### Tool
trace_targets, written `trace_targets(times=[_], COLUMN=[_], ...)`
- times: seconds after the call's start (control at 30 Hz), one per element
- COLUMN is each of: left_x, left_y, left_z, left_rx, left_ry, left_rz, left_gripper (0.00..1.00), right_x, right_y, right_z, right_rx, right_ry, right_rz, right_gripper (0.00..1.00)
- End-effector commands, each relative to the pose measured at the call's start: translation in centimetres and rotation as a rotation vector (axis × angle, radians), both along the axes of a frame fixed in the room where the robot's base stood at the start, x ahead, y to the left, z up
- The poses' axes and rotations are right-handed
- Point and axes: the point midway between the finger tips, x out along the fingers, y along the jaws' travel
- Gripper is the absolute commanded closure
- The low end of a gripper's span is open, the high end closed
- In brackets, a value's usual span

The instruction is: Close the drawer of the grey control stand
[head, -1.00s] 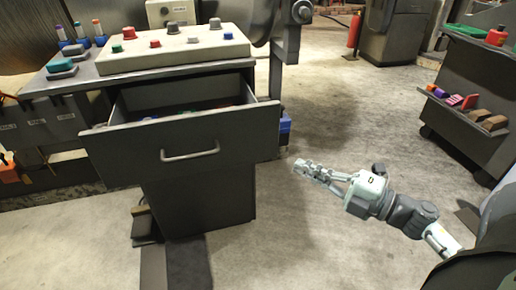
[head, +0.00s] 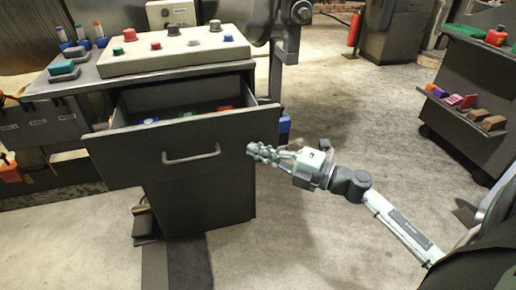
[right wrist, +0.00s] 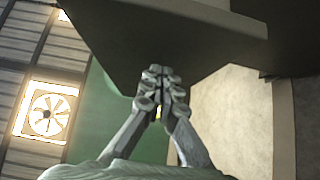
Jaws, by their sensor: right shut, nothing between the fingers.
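The grey control stand (head: 200,205) stands left of centre in the head view. Its drawer (head: 112,153) is pulled out towards me, with a metal bar handle (head: 191,155) on the front and several small coloured items inside. My right gripper (head: 255,150) is shut and empty, close to the right part of the drawer front, right of the handle. Whether it touches the front I cannot tell. In the right wrist view the shut fingers (right wrist: 160,80) point towards a dark panel edge. My left gripper is not in view.
A sloped panel with coloured buttons (head: 175,50) sits on top of the stand. A dark shelf with small items (head: 465,125) stands at the right. A red extinguisher (head: 354,30) is at the back. The floor between stand and shelf is clear.

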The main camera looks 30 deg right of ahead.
Motion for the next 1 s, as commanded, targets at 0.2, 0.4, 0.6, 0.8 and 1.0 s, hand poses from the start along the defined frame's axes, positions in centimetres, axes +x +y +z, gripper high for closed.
trace_targets(times=[0.2,0.4,0.6,0.8,1.0], left_x=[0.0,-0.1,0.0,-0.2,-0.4], left_y=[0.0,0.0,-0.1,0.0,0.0], left_z=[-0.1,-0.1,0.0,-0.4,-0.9], left_rx=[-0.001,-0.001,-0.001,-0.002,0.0], left_ry=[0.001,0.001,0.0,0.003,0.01], left_rz=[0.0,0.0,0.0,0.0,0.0], left_gripper=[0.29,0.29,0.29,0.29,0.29], right_x=[0.4,0.4,1.2,4.3,9.1], right_y=[-0.1,-0.1,-0.3,-1.3,-2.7], right_z=[0.0,0.0,0.1,0.2,0.1], right_rx=[0.0,0.001,0.0,-0.001,-0.003], right_ry=[0.001,0.0,-0.001,-0.002,-0.003], right_rz=[0.001,0.001,0.001,0.0,-0.001], right_gripper=[1.0,1.0,1.0,1.0,1.0])
